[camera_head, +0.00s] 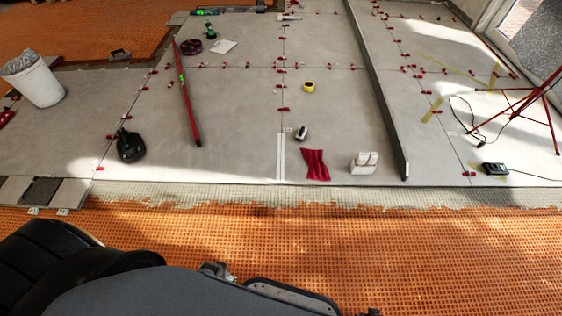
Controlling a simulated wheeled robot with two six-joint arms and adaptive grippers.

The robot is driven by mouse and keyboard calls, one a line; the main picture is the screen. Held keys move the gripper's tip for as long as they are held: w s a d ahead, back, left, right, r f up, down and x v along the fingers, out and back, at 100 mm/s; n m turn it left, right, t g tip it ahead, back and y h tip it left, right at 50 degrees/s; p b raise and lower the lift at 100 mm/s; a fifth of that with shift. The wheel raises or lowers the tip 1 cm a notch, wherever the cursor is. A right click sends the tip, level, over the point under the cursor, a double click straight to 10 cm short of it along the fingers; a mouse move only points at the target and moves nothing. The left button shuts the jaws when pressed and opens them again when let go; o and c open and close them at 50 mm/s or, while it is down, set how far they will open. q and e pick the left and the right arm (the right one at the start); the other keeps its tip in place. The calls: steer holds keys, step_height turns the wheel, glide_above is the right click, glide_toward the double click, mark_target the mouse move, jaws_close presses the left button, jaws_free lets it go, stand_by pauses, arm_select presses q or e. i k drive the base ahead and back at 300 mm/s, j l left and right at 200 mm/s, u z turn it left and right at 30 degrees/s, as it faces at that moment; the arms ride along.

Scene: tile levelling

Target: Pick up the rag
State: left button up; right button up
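The rag (315,164) is a small dark red cloth with folds. It lies on the grey tiles near their front edge, right of the middle of the head view. Neither of my grippers can be made out in this view. Dark and grey parts of my own body fill the bottom left, well apart from the rag. Nothing covers the rag.
A white box (364,162) stands right of the rag, and a small black-and-white item (302,132) lies behind it. A long metal bar (378,90) lies further right. A red level (186,92), a dark tool (129,145) and a white bucket (34,80) are left.

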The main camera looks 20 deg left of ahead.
mark_target(317, 170)
steer(key=i+j+z, duration=0.2)
steer(key=i, duration=0.25)
steer(key=i+j+z, duration=0.2)
steer(key=i, duration=0.3)
steer(key=i+j+z, duration=0.25)
steer(key=i+j, duration=0.1)
steer(key=i, duration=0.1)
